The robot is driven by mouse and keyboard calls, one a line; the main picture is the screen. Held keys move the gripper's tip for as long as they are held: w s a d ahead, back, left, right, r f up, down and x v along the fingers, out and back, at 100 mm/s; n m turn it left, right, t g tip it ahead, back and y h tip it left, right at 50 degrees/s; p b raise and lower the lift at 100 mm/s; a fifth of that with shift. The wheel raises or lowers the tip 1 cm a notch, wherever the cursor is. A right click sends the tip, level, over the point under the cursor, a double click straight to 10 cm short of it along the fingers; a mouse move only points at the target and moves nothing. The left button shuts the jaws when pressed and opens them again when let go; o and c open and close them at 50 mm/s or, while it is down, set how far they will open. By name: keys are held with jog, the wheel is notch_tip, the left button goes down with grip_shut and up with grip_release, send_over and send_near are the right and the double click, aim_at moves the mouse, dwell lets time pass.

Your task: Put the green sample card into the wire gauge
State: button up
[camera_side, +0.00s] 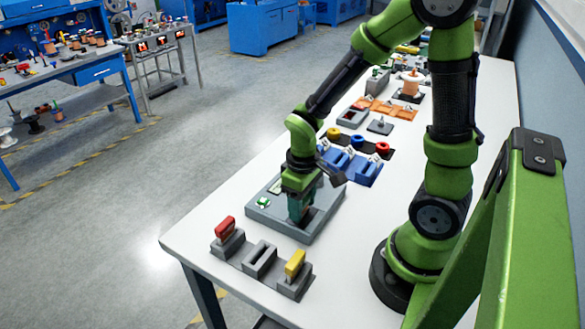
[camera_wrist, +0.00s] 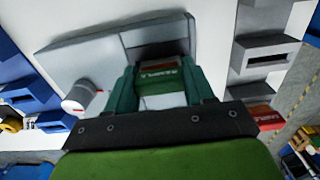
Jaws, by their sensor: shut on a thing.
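The wire gauge is a flat grey box on the white table in the side view (camera_side: 262,212); it also fills the upper left of the wrist view (camera_wrist: 90,65). My gripper (camera_side: 300,215) points down over the gauge's near right part. In the wrist view my gripper's teal fingers (camera_wrist: 160,88) are shut on the green sample card (camera_wrist: 160,76), which shows a lettered band. The card lies over the gauge's dark recess (camera_wrist: 160,50). The fingers hide the card's lower edge, so I cannot tell how deep it sits.
In front of the gauge is a row of grey stands: one with a red card (camera_side: 225,228), an empty one (camera_side: 259,259) and one with a yellow card (camera_side: 295,265). A blue holder (camera_side: 349,164) stands behind the gauge. The table's left edge is close by.

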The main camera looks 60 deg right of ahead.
jog(key=shift+f, duration=0.25)
jog(key=o, duration=1.4)
jog(key=shift+o, duration=0.2)
jog(key=shift+r, duration=4)
jog(key=shift+s+a+r+m, duration=0.1)
jog(key=shift+a+m, duration=0.15)
jog(key=shift+m, duration=0.25)
jog(key=s+a+r+m+t+y, duration=0.1)
jog(key=a+r+t, duration=0.1)
jog(key=r, duration=0.4)
jog(key=s+a+r+m+t+y, duration=0.1)
jog(key=a+r+m+t, duration=0.1)
jog(key=r+t, duration=0.3)
jog(key=shift+s+a+r, duration=0.15)
jog(key=shift+s+r, duration=0.25)
jog(key=shift+r, duration=0.1)
